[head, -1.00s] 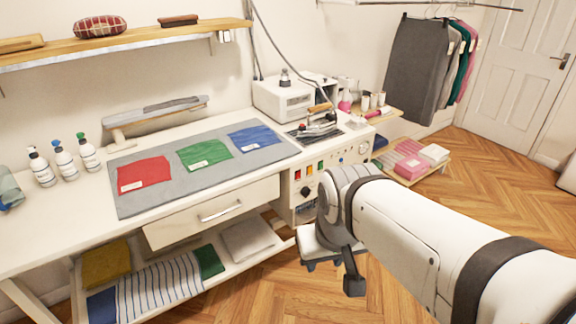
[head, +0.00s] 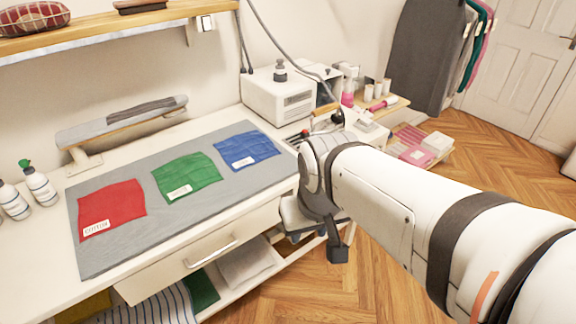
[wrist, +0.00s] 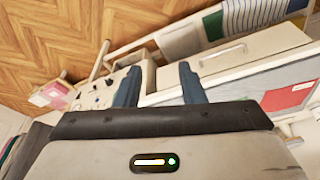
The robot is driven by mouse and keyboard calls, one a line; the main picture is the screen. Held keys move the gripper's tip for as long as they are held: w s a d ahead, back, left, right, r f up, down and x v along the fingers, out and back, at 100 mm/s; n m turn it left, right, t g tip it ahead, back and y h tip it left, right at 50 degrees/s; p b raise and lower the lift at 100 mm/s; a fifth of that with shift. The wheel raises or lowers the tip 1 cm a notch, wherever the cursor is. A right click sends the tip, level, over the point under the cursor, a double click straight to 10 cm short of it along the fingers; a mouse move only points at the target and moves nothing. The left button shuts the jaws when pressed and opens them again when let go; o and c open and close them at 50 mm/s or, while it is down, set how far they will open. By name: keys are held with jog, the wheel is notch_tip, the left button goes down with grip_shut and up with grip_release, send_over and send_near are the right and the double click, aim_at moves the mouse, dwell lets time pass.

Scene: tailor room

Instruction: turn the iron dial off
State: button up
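The white control panel (wrist: 98,95) of the ironing station shows in the wrist view, left of my fingers. It carries small dark knobs; they are too small to tell which one is the iron dial or how it is set. In the head view my arm hides the panel and most of the iron. My gripper (wrist: 159,78) is open and empty in the wrist view, with its two blue-grey fingers apart. The panel is beyond and left of the fingertips, with no contact visible.
The table's grey mat (head: 90,252) bears red (head: 112,205), green (head: 187,175) and blue (head: 246,148) cloths. A white box unit (head: 276,97) stands behind. The drawer (head: 205,262) is shut. Wooden floor (head: 395,290) is free to the right.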

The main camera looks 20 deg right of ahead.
jog(key=shift+s+a, duration=0.1)
jog(key=shift+a, duration=0.05)
